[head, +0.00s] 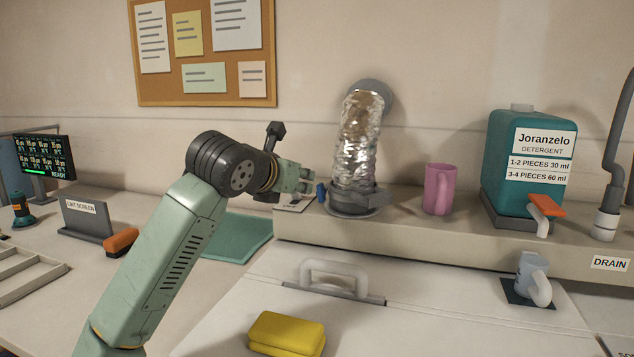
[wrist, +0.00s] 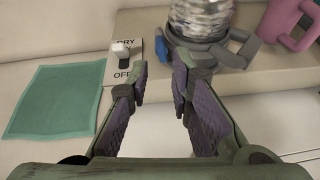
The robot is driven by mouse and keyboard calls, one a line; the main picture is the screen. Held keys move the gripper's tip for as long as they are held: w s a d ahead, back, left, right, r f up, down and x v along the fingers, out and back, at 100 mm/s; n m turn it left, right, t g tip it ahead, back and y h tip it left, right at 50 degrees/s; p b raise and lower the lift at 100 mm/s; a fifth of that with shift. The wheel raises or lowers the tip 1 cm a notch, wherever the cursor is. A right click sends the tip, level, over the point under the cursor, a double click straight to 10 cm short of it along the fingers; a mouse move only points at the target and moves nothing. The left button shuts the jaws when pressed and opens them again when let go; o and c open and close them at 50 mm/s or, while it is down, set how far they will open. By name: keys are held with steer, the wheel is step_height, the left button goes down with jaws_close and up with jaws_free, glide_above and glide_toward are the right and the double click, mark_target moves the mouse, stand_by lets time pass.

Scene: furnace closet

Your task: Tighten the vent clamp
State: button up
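The vent is a crinkled foil duct (head: 360,135) that curves down from the wall to the ledge. A dark grey clamp (head: 352,201) rings its base and also shows in the wrist view (wrist: 206,52). A blue tab (head: 321,192) sticks up at the clamp's left side; in the wrist view the tab (wrist: 161,48) lies just beyond the fingertips. My gripper (head: 309,181) is just left of the tab. In the wrist view my gripper (wrist: 160,80) has its purple-padded fingers apart, with nothing between them. Whether a fingertip touches the clamp cannot be told.
A DRY/OFF switch plate (wrist: 123,64) lies left of the fingers. A pink mug (head: 439,190) and a teal detergent jug (head: 515,190) stand right of the duct. A yellow sponge (head: 287,333) lies on the white lid (head: 420,300). A teal cloth (head: 240,238) lies left.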

mark_target(318, 188)
steer(key=w+d+f+p, duration=0.1)
steer(key=w, duration=0.2)
steer(key=w+d+f+n+p, duration=0.1)
steer(key=w+f, duration=0.1)
steer(key=w+d+f+n+p, duration=0.1)
steer(key=w+p, duration=0.1)
steer(key=w, duration=0.1)
steer(key=shift+w+d+f, duration=0.15)
steer(key=shift+w+d, duration=0.05)
steer(key=shift+w, duration=0.1)
steer(key=shift+w+d+f, duration=0.2)
steer(key=shift+w+f, duration=0.1)
steer(key=shift+w, duration=0.15)
steer(key=shift+c, duration=0.6)
jaws_close()
